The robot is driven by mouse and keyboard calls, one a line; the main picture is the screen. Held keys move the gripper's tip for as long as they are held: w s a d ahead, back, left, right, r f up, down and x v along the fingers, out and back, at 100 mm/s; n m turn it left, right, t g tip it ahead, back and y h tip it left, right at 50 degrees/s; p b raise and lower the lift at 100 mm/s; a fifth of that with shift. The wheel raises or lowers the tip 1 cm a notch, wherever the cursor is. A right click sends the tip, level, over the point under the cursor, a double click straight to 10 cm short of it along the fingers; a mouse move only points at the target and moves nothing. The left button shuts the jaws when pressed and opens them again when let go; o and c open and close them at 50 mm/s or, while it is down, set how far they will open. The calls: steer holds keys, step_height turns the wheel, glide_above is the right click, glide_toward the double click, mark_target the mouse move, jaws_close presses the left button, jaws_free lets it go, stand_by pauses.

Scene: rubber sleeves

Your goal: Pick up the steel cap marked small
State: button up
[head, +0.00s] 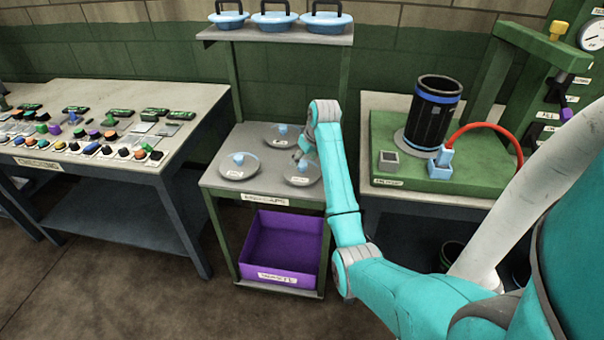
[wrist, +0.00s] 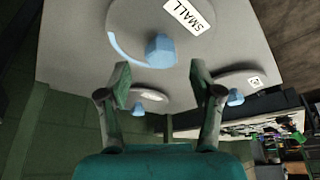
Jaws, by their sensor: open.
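The steel cap marked SMALL (wrist: 135,18) is a round grey disc with a blue knob (wrist: 160,49) and a white label, at the top of the wrist view. In the head view it appears to be the front right cap (head: 301,180) on the stand. My gripper (wrist: 163,78) is open and empty, its fingers spread on either side below the knob in the wrist view. In the head view my gripper (head: 301,155) hangs just over that cap, partly covering it. Whether a finger touches the cap is unclear.
Two other caps share the stand: a front left cap (head: 238,173) and a back cap (head: 277,141). An upper shelf (head: 275,36) holds blue handled lids. A purple bin (head: 283,250) sits below. A green fixture with a black cylinder (head: 433,112) stands at right.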

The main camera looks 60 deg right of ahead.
mark_target(302, 164)
steer(key=x, duration=0.4)
steer(key=shift+a+f, duration=0.1)
steer(key=shift+a, duration=0.05)
steer(key=shift+c, duration=0.2)
jaws_close()
